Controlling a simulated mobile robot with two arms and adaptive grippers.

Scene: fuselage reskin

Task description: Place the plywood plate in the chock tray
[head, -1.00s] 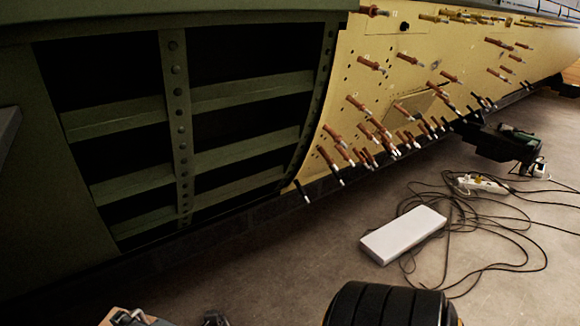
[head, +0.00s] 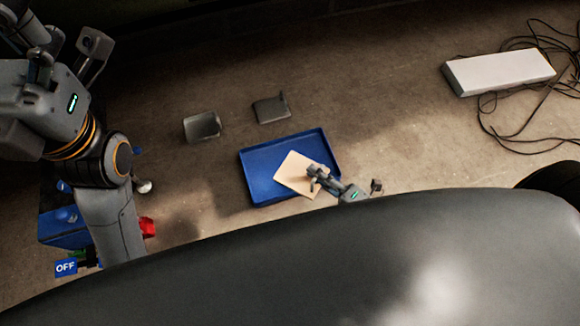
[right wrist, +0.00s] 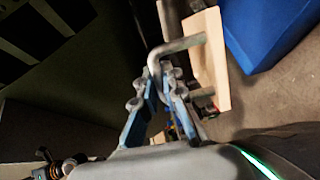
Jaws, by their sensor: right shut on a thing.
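The blue chock tray (head: 255,158) lies on the floor in the middle of the head view. The pale plywood plate (head: 294,172) shows over the tray's right part, turned at an angle to it. My right gripper (head: 318,178) is at the plate's right side. In the right wrist view my right gripper (right wrist: 160,88) is shut on the bent metal handle (right wrist: 178,46) of the plywood plate (right wrist: 212,62). The blue tray (right wrist: 265,30) is close beyond the plate there. I cannot tell whether the plate touches the tray floor. My left gripper (head: 65,50) is raised at upper left; its fingertips are unclear.
Two grey chock-like pieces (head: 202,126) (head: 270,108) stand on the floor behind the tray. A white box (head: 498,75) and loose black cables (head: 520,110) lie at the right. Blue and red items (head: 65,228) are at the lower left, partly behind my left arm.

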